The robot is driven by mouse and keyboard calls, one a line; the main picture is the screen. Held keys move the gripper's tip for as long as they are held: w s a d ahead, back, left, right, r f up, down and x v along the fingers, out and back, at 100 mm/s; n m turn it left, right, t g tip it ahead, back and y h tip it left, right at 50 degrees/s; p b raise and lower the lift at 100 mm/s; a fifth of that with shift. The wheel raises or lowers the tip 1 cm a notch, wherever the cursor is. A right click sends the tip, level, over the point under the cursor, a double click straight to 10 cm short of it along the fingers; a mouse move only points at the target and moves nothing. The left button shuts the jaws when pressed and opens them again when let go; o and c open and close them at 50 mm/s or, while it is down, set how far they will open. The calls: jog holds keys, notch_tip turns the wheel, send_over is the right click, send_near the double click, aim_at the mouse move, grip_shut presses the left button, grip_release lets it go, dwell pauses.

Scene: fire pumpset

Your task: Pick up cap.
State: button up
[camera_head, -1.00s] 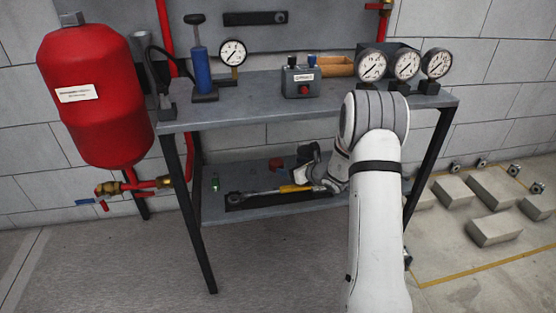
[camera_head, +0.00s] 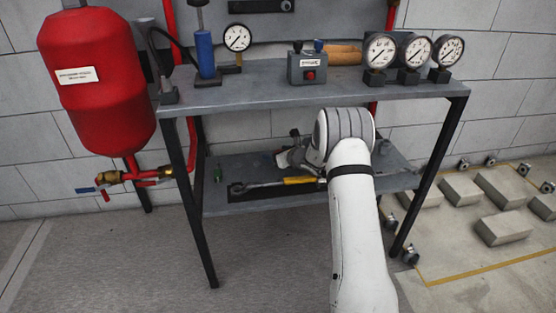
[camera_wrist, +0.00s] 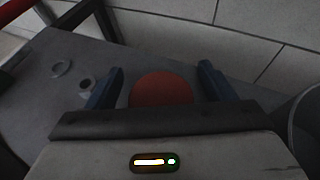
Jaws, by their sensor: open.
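The cap (camera_wrist: 162,89), a red-brown disc, shows in the wrist view between the two dark fingers of my gripper (camera_wrist: 161,74). The fingers are apart, with visible gaps beside the cap. Its lower edge is hidden by the gripper body. In the head view my gripper (camera_head: 287,157) is over the lower shelf (camera_head: 240,208) of the bench, and the cap is hidden there.
The bench top (camera_head: 260,97) with gauges (camera_head: 413,52) is above. A red tank (camera_head: 95,85) hangs at left.

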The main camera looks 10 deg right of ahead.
jog(key=shift+c, duration=0.3)
jog(key=c, duration=1.1)
jog(key=shift+r, duration=0.1)
